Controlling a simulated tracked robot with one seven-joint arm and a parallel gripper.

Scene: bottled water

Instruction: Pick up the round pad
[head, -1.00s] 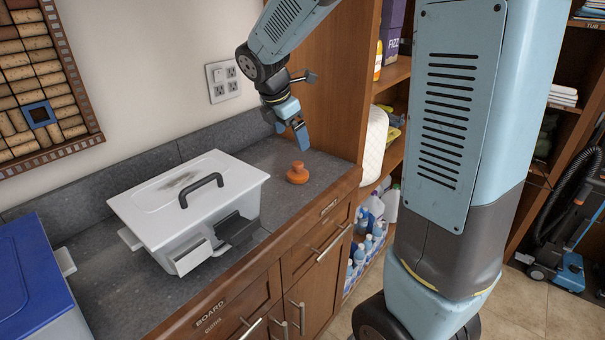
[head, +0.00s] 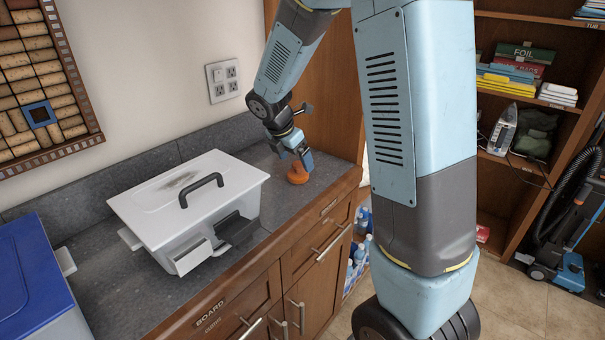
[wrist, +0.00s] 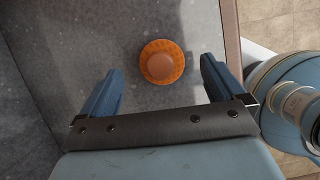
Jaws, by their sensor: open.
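The round pad (head: 298,174) is orange with a knob on top. It sits on the grey counter near the counter's right end. In the wrist view the pad (wrist: 162,62) shows from above, ahead of the gap between the two blue fingers. My gripper (head: 294,158) is open, pointing down just above the pad, and partly covers it in the head view. In the wrist view my gripper (wrist: 161,82) has nothing between its fingers. I cannot tell whether a finger touches the pad.
A white lidded box (head: 160,205) with a black handle stands left of the pad on the counter (head: 105,290). A blue-lidded box (head: 30,275) is at the far left. The wall and wooden shelf side (head: 335,130) are close behind and right of the pad.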

